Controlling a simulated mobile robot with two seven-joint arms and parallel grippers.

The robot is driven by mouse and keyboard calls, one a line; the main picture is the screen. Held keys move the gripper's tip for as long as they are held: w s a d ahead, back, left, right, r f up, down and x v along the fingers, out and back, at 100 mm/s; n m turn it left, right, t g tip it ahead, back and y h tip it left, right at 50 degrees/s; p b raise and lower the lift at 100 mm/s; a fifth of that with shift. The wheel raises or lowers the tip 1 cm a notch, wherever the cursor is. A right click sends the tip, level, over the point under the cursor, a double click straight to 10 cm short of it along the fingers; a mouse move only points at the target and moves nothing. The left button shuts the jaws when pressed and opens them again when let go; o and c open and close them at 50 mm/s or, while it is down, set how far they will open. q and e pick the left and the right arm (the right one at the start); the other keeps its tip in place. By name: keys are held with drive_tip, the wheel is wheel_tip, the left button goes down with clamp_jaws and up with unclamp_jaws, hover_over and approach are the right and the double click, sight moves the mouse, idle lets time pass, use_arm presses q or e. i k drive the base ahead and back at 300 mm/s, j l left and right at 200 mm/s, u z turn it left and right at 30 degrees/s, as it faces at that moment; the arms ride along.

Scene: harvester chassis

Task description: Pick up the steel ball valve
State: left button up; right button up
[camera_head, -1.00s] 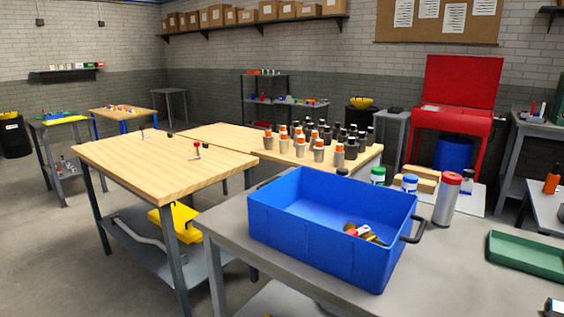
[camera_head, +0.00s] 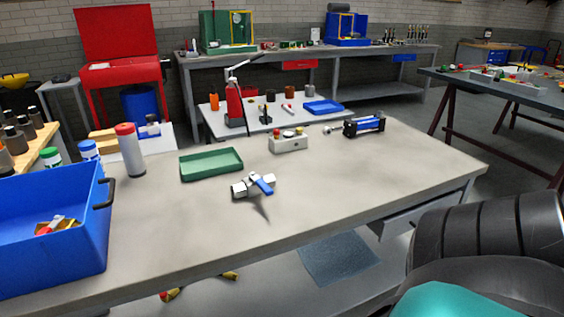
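The steel ball valve (camera_head: 243,187) lies on the grey workbench (camera_head: 350,193), near the middle of the head view. It has a shiny steel body and a blue lever handle (camera_head: 263,184) pointing to the lower right. Nothing touches it, and the bench around it is clear. Neither of my grippers shows in the view, so I cannot see whether they are open or shut.
A green tray (camera_head: 211,164) lies just behind the valve. A blue bin (camera_head: 50,245) with small parts stands at the left. A grey control box (camera_head: 288,142) and a blue-and-black cylinder (camera_head: 364,125) stand farther back. A dark ribbed form (camera_head: 490,240) fills the lower right.

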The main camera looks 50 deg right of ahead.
sight(248, 188)
drive_tip(key=k+z, duration=0.1)
drive_tip(key=z, duration=1.3)
